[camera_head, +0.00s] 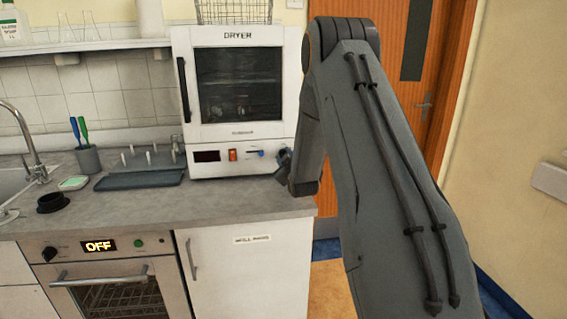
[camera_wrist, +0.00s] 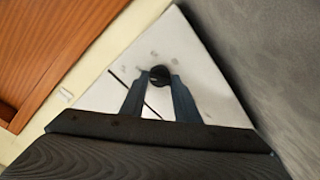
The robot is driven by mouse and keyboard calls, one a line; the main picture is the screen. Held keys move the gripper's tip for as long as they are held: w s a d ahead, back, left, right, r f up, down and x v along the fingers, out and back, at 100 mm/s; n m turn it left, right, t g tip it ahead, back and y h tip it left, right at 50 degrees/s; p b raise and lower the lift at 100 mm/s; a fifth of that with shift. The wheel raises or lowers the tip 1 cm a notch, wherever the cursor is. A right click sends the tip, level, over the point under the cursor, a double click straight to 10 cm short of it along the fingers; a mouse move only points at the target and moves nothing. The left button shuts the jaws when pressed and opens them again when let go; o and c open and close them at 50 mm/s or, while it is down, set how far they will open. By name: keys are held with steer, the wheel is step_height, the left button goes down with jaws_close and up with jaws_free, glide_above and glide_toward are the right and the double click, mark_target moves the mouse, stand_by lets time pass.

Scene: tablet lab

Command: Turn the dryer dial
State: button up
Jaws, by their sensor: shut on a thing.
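The dryer (camera_head: 236,85) is a white cabinet with a dark window, standing at the right end of the counter. Its lower panel has a dark display (camera_head: 207,156), a red switch (camera_head: 233,154) and a small blue part. My gripper (camera_head: 284,163) is at the right end of this panel and hides the dial in the head view. In the wrist view, the round black dial (camera_wrist: 160,72) sits between the fingertips of my gripper (camera_wrist: 159,82), which is shut on it. The dial's marks and setting cannot be made out.
A drying rack (camera_head: 140,178) and a cup with blue and green tools (camera_head: 88,160) stand left of the dryer. An oven (camera_head: 110,285) reading OFF is below the counter, beside a white cupboard door (camera_head: 235,268). A wooden door (camera_head: 398,100) is at the right.

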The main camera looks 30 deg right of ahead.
steer(key=n+h+b, duration=0.1)
steer(key=n+b, duration=0.7)
steer(key=n, duration=0.3)
steer(key=shift+w+a, duration=0.1)
stand_by(0.6)
steer(key=o, duration=1)
steer(key=b+v, duration=0.1)
steer(key=v, duration=0.6)
steer(key=shift+s+a, duration=0.25)
steer(key=shift+s, duration=0.1)
